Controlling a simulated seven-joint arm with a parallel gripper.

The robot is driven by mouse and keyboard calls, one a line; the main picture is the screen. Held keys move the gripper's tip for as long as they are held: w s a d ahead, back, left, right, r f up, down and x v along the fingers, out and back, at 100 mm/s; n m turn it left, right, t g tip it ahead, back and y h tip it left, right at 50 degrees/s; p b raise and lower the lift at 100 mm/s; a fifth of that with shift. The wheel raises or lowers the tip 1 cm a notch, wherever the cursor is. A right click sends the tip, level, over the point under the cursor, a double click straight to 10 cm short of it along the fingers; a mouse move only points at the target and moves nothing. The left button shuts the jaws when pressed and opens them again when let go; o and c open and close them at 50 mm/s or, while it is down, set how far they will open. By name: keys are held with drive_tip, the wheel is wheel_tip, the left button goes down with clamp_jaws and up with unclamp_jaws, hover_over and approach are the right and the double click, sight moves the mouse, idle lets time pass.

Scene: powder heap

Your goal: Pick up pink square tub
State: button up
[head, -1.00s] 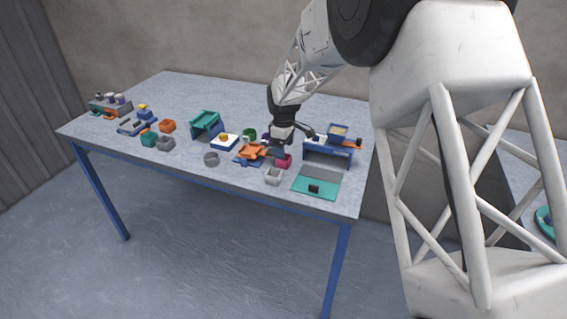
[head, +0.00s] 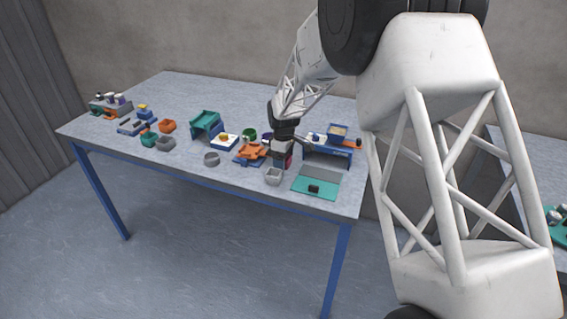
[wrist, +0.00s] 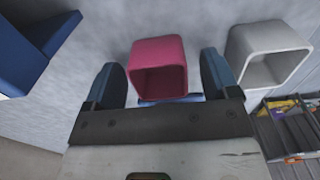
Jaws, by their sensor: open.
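The pink square tub (wrist: 159,50) shows in the wrist view, its open side facing the camera. It lies between the two fingers of my gripper (wrist: 161,85), with a visible gap on each side. My gripper is open. In the head view the tub (head: 286,160) is a small pink patch partly hidden by my gripper (head: 283,158), which is down at the table beside it.
A white-grey square tub (wrist: 268,55) stands close to the right of the pink one in the wrist view. A blue stand (head: 328,158) is to the right in the head view. An orange and blue item (head: 250,153) is to the left. A teal-grey board (head: 316,186) lies in front.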

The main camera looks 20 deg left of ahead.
idle(0.3)
drive_tip(key=c, duration=1)
drive_tip(key=shift+r, duration=0.1)
drive_tip(key=shift+r, duration=4.95)
drive_tip(key=d, duration=0.3)
drive_tip(key=d+f, duration=0.1)
drive_tip(key=d, duration=0.6)
drive_tip(key=shift+s+f, duration=0.25)
drive_tip(key=shift+f, duration=0.1)
